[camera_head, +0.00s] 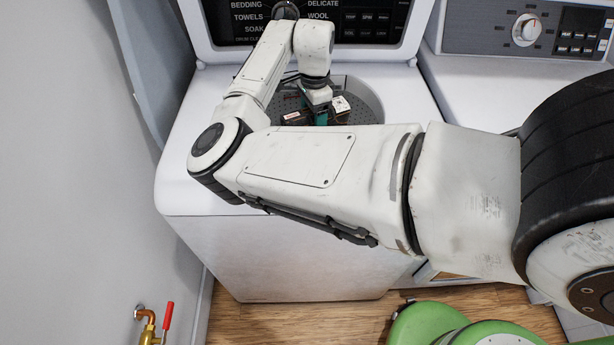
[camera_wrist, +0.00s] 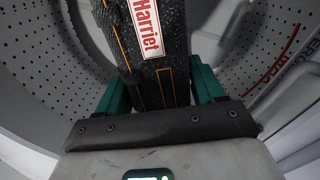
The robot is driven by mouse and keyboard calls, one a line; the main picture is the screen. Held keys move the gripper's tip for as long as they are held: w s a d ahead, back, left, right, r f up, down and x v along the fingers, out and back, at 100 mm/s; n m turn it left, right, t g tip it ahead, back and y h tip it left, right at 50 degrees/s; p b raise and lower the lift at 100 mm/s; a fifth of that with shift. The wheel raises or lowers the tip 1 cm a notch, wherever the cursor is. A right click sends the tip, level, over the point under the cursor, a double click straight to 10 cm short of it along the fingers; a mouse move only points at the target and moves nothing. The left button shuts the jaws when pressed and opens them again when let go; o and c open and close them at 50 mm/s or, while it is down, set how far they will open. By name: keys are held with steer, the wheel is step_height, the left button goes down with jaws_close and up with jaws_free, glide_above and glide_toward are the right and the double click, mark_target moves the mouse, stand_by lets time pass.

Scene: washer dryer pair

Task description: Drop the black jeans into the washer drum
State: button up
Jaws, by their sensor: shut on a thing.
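The black jeans (camera_wrist: 178,45), a dark folded piece with orange stitching and a red "Harriet" label, are between the green fingers of my gripper (camera_wrist: 160,88) in the wrist view. My gripper is shut on them. The perforated grey wall of the washer drum (camera_wrist: 40,55) surrounds them in that view. In the head view, my gripper (camera_head: 319,112) points down in the open top of the washer drum (camera_head: 367,97). Small dark parts with a red and a white label show beside the fingers. My arm hides the near part of the opening.
A second white machine with a dial panel (camera_head: 526,29) stands close on the right. A grey wall and a red-handled valve (camera_head: 168,316) are at the left.

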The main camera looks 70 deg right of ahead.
steer(key=shift+r, duration=0.1)
steer(key=o, duration=1.6)
step_height(320, 180, up, 11)
steer(key=shift+f, duration=0.15)
